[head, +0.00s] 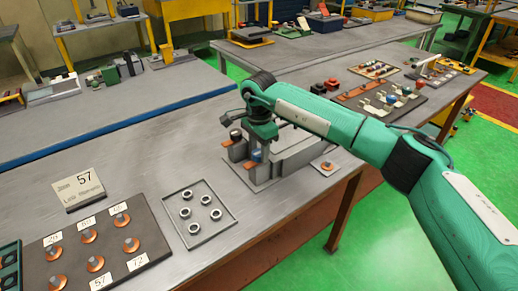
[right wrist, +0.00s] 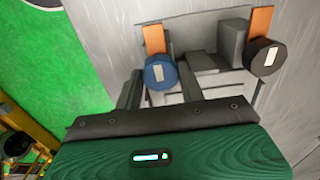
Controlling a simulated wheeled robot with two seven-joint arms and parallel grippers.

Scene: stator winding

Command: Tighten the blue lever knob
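The blue lever knob (right wrist: 160,73) with a pale mark on its face sits at the end of an orange lever (right wrist: 154,38) on a grey fixture (head: 299,152). The knob also shows in the head view (head: 257,155), below my right gripper (head: 259,140). In the right wrist view my right gripper (right wrist: 161,88) is open, with its two grey fingers apart on either side of the blue knob's lower part. I cannot tell whether they touch it. A black knob (right wrist: 265,57) on another orange lever is to the right. My left gripper is not in view.
A tray of several metal rings (head: 222,237) and a dark board of numbered orange parts (head: 62,262) lie left of the fixture. A sign (head: 78,190) stands behind the board. Boards with small parts (head: 360,90) lie farther back right. The table between is clear.

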